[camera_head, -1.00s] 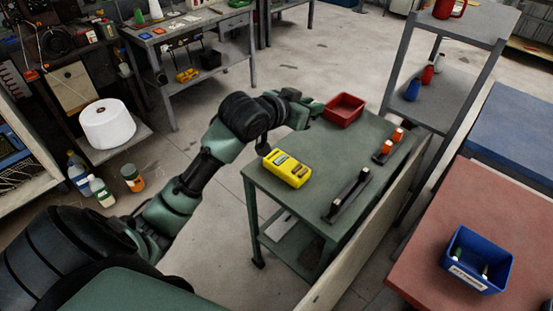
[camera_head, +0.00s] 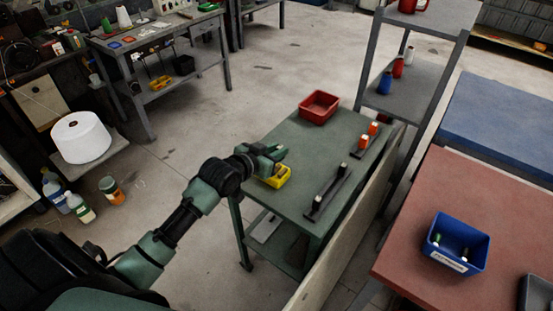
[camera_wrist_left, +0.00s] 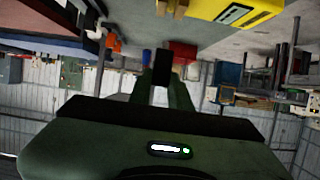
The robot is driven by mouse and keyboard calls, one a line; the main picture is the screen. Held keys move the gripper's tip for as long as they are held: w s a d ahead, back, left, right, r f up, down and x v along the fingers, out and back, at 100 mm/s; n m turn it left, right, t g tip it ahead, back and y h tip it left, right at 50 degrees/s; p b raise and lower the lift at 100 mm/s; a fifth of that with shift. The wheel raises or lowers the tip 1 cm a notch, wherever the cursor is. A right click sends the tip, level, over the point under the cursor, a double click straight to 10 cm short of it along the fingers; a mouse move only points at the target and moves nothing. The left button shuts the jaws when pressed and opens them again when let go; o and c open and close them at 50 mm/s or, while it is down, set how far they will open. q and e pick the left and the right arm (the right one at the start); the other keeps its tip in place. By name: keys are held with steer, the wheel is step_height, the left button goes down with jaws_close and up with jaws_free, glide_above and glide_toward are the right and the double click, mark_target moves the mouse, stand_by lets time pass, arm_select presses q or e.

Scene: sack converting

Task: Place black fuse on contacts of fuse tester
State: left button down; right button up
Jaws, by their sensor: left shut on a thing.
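The yellow fuse tester (camera_head: 278,180) sits on the green cart top (camera_head: 306,158) near its left edge, partly hidden by my arm. Part of it also shows at the top of the left wrist view (camera_wrist_left: 232,11). My left gripper (camera_head: 277,152) is above and just beyond the tester. In the left wrist view, it is shut on a small dark block, the black fuse (camera_wrist_left: 162,66), between its fingertips. The fuse is apart from the tester in that view. The tester's contacts cannot be made out clearly. My right gripper is not in view.
A red bin (camera_head: 319,106) stands at the cart's far end. A black rail (camera_head: 329,193) and a holder with orange-topped pieces (camera_head: 365,146) lie along the right side. A wooden board (camera_head: 346,243) borders the cart. A blue bin (camera_head: 456,257) sits on the red table.

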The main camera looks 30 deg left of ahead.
arm_select(q)
steer(key=shift+f, duration=1.8)
steer(key=shift+f, duration=0.1)
steer(key=shift+f, duration=0.55)
steer(key=c, duration=1.3)
jaws_free()
steer(key=shift+r, duration=0.3)
steer(key=v, duration=1.2)
steer(key=shift+r+b, duration=0.35)
steer(key=shift+b, duration=0.1)
